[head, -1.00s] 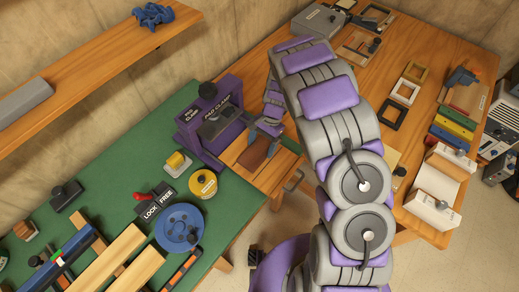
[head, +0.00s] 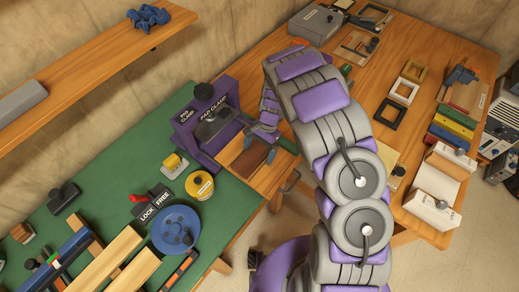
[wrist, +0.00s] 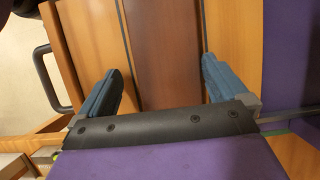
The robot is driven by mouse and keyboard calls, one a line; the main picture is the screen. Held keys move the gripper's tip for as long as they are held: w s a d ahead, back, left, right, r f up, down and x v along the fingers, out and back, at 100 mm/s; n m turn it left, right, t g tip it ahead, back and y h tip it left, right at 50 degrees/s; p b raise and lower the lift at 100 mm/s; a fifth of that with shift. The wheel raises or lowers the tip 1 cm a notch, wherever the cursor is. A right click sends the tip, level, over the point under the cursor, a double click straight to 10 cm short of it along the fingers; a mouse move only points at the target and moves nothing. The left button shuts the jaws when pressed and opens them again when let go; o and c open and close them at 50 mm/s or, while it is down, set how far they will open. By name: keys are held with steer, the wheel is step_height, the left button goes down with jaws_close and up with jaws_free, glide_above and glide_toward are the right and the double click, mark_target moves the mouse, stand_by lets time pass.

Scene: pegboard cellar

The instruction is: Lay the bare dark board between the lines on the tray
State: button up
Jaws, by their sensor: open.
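The bare dark board (head: 249,158) lies on the light wooden tray (head: 268,178) beside the purple pad clamp. In the wrist view the dark board (wrist: 165,45) runs up the middle, with lighter tray wood (wrist: 232,40) on both sides. Thin dark edges show along the board; I cannot tell whether they are the tray's lines or shadow. My gripper (wrist: 162,66) is open, its blue fingers apart on either side of the board. The board's near end is hidden by my gripper's body in the wrist view.
The pad clamp (head: 207,120) stands close at the tray's left. A yellow tape roll (head: 200,185), a blue disc (head: 177,229) and a lock/free switch (head: 152,205) sit on the green bench. A dark handle (wrist: 48,80) juts out at the tray's left in the wrist view.

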steer(key=shift+w+a+r, duration=0.1)
steer(key=shift+a+r, duration=0.15)
steer(key=shift+a, duration=0.3)
steer(key=shift+p+v, duration=1.05)
steer(key=shift+v, duration=4.7)
steer(key=s+d+r+n+h, duration=0.1)
steer(key=s+d+r, duration=0.4)
steer(key=r, duration=0.3)
steer(key=s+d+r+n+t+h, duration=0.1)
steer(key=s+d+r+n, duration=0.15)
steer(key=s+r, duration=0.5)
steer(key=s+d+r+n, duration=0.1)
steer(key=s+d+r, duration=0.25)
steer(key=s, duration=0.75)
steer(key=s+r+n, duration=0.1)
steer(key=s+n, duration=0.2)
steer(key=s, duration=0.9)
steer(key=shift+s+t+h, duration=0.25)
steer(key=shift+t+h, duration=0.15)
steer(key=shift+d, duration=0.25)
